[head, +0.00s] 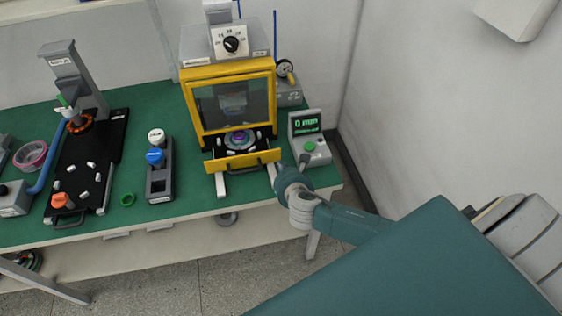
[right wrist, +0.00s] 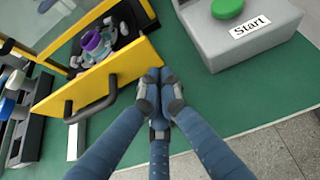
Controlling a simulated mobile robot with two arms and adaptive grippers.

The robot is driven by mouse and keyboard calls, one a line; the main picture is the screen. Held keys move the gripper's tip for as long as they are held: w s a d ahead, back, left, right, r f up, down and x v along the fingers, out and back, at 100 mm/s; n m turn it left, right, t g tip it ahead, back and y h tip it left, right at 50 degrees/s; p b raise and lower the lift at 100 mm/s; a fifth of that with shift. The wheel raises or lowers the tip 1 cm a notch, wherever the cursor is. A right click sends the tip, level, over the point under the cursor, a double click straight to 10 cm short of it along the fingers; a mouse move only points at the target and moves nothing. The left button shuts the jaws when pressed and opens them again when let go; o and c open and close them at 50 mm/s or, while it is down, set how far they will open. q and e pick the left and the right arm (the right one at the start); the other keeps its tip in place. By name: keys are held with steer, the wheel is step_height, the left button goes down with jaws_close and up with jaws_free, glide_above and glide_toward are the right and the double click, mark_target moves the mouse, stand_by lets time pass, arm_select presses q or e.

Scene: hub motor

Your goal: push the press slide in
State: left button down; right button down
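The press (head: 228,72) has a yellow frame and a clear window and stands on the green table. Its slide (head: 222,164) sticks out at the front, with a yellow front plate and a black handle (head: 246,166). A round part with a purple centre (head: 239,139) sits on the slide. In the right wrist view the slide's yellow plate (right wrist: 122,67) and handle (right wrist: 92,106) are at the left. My right gripper (right wrist: 159,75) has its fingers together, with nothing seen between them, at the plate's right end. I cannot tell whether they touch. My left gripper is out of view.
A grey control box with a green button (head: 309,146) stands right of the slide; its label reads Start in the right wrist view (right wrist: 249,28). A gauge (head: 285,68) is behind it. A stand with white and blue knobs (head: 159,172) is left of the press.

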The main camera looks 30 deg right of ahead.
steer(key=shift+w+d, duration=0.2)
steer(key=shift+w, duration=0.55)
steer(key=shift+f, duration=0.1)
steer(key=w, duration=0.3)
steer(key=w+d, duration=0.1)
steer(key=w, duration=0.2)
steer(key=w+d, duration=0.1)
steer(key=w, duration=0.1)
steer(key=shift+w+d+b, duration=0.25)
steer(key=shift+w+b, duration=0.05)
steer(key=shift+w, duration=0.1)
steer(key=shift+s, duration=0.1)
